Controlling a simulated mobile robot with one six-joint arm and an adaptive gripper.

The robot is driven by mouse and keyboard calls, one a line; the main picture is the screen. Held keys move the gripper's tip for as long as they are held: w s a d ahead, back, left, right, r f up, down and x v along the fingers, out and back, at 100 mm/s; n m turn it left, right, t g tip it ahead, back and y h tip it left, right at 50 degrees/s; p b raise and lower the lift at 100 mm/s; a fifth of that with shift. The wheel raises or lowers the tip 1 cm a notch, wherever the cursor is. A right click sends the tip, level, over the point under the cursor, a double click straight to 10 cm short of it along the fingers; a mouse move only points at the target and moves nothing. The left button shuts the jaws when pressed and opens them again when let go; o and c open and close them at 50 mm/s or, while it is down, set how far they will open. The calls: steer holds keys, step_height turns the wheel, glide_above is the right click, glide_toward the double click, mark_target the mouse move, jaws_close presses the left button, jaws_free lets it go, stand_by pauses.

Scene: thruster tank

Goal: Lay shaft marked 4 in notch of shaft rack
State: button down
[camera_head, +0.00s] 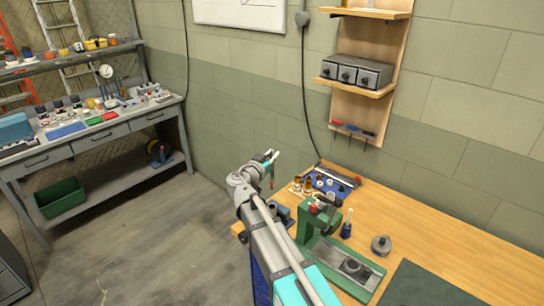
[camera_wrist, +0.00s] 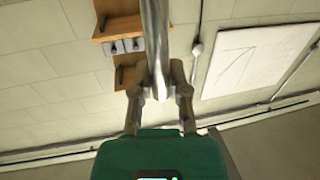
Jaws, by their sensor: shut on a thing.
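My gripper (camera_wrist: 160,88) is shut on a grey metal shaft (camera_wrist: 155,35) in the wrist view. The shaft runs from between the fingertips to the top edge of the picture. No number can be read on it, so I cannot tell whether it is the one marked 4. In the head view my gripper (camera_head: 269,160) is small, raised in front of the wall, left of the wooden bench's far end. The held shaft is hard to make out there. I cannot clearly identify the shaft rack; a long grey piece (camera_head: 338,174) lies at the bench's back edge by the wall.
A blue mat (camera_head: 312,188) with small brass and dark parts lies on the wooden bench (camera_head: 440,255). A green press (camera_head: 318,222) stands nearer, with a round grey part (camera_head: 381,245) to its right. Wall shelves (camera_head: 357,85) hang above. A cluttered grey workbench (camera_head: 95,130) stands left.

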steer(key=shift+r+p, duration=2.05)
steer(key=shift+r, duration=0.25)
steer(key=shift+f, duration=0.15)
step_height(320, 180, down, 3)
steer(key=b, duration=0.3)
steer(key=shift+f+b, duration=0.2)
steer(key=shift+b, duration=0.1)
steer(key=shift+s, duration=0.1)
